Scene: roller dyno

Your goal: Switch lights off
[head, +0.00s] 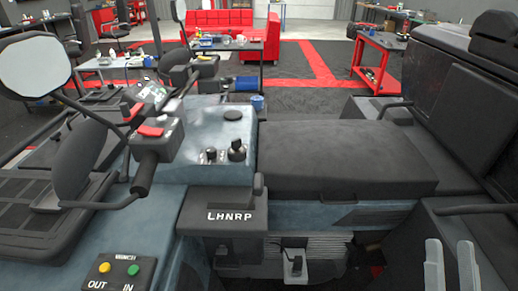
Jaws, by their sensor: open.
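My gripper (450,245) is at the bottom right, its two grey fingers pointing up and apart with nothing between them. It is in front of the vehicle's right side, away from the controls. The blue-grey console (190,172) left of centre carries a black knob (237,150) and a smaller control (210,155) beside it. The handlebar has a black switch housing (158,137) with a red switch (150,131) on top. I cannot tell which control works the lights, or whether the lights are on.
A yellow button (104,267) marked OUT and a green button (133,270) marked IN are at the lower left. A gear lever (258,184) stands by the LHNRP panel (228,217). Mirrors (34,65) and handlebar grips stick out at left. The black seat (340,160) is bare.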

